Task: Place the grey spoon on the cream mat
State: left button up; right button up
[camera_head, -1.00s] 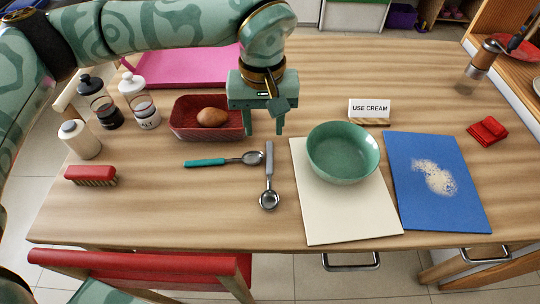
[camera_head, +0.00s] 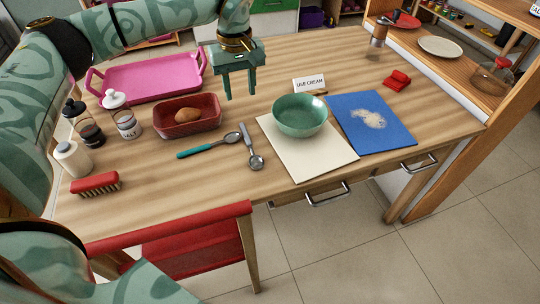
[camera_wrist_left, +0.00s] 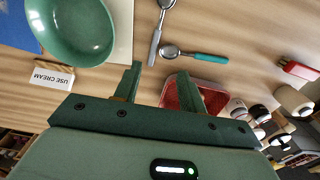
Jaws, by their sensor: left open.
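The grey spoon (camera_head: 246,138) lies on the wooden table, its bowl towards the front edge. It also shows in the left wrist view (camera_wrist_left: 156,44). The cream mat (camera_head: 318,162) is to its right, with a green bowl (camera_head: 299,120) on its back part. The mat shows partly in the left wrist view (camera_wrist_left: 123,38). My left gripper (camera_head: 241,96) is open and empty, above the table behind the grey spoon's handle end. Its fingers (camera_wrist_left: 157,72) point towards the spoons in the wrist view. My right gripper is not in view.
A teal-handled spoon (camera_head: 196,151) lies just left of the grey spoon. A red dish (camera_head: 172,129) holding a brown oval item is behind it. A "USE CREAM" card (camera_head: 309,85) stands behind the bowl. A blue mat (camera_head: 391,134) with pale powder lies right.

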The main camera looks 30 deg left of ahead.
pick_arm(q)
jog(key=b, duration=0.2)
send_over(249, 142)
notch_tip(249, 142, down, 5)
jog(key=f, duration=0.1)
jog(key=f+b, duration=0.1)
jog(key=f, duration=0.1)
jog(key=f+b, duration=0.1)
jog(key=f, duration=0.1)
jog(key=shift+a+f, duration=0.2)
jog(key=shift+a, duration=0.15)
jog(key=shift+f+b, duration=0.45)
jog(key=shift+f, duration=0.15)
jog(key=shift+s+d+f+b, duration=0.1)
jog(key=shift+d+f+b, duration=0.05)
jog(key=shift+f+b, duration=0.4)
jog(key=shift+d+f+b, duration=0.1)
jog(key=shift+f+b, duration=0.2)
jog(key=shift+f, duration=0.35)
notch_tip(249, 142, down, 3)
jog(key=shift+d+r+b, duration=0.1)
jog(key=shift+b, duration=0.7)
jog(key=shift+r, duration=0.15)
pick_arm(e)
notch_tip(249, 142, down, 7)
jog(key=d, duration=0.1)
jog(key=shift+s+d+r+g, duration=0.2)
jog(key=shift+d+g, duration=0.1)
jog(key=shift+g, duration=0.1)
